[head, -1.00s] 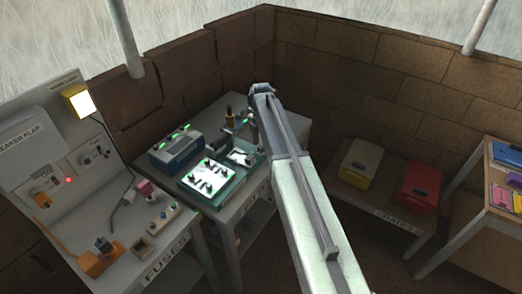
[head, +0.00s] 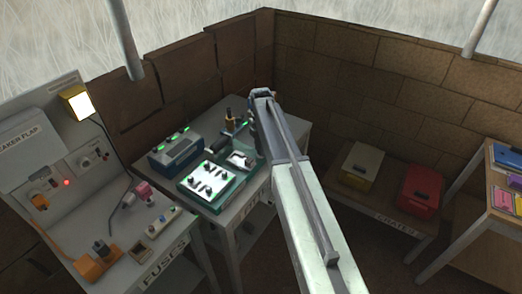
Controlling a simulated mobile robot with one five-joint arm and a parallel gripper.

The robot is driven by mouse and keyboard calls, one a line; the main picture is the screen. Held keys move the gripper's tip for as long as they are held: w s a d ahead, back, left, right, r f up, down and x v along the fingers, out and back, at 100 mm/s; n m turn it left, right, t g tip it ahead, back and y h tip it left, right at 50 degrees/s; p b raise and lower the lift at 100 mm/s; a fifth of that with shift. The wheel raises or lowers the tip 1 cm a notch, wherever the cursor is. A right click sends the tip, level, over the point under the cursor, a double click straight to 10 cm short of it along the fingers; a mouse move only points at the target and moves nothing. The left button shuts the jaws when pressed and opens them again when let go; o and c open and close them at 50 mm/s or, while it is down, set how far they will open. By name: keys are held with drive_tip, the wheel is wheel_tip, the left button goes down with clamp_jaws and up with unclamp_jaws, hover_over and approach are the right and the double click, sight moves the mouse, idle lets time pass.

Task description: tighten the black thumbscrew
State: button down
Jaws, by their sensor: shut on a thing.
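My arm reaches from the lower right toward the grey bench at the back. My gripper (head: 256,124) is at its far end, at the right side of the green-edged tray (head: 247,180). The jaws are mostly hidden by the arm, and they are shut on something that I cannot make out. Several small dark pieces (head: 208,178) lie on the lit white panel of the tray. I cannot tell which thing is the black thumbscrew; it may be hidden behind the arm or be too small to pick out.
A blue-grey box with green lights (head: 174,154) stands left of the tray. The fuse bench (head: 160,262) is at left. Yellow (head: 359,165) and red (head: 420,190) crates sit on a low table at right.

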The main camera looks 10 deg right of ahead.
drive_tip(key=m, duration=1.7)
drive_tip(key=shift+m, duration=0.4)
drive_tip(key=m, duration=0.6)
drive_tip(key=c, duration=1.2)
unclamp_jaws()
drive_tip(key=shift+d, duration=0.1)
drive_tip(key=shift+o, duration=0.2)
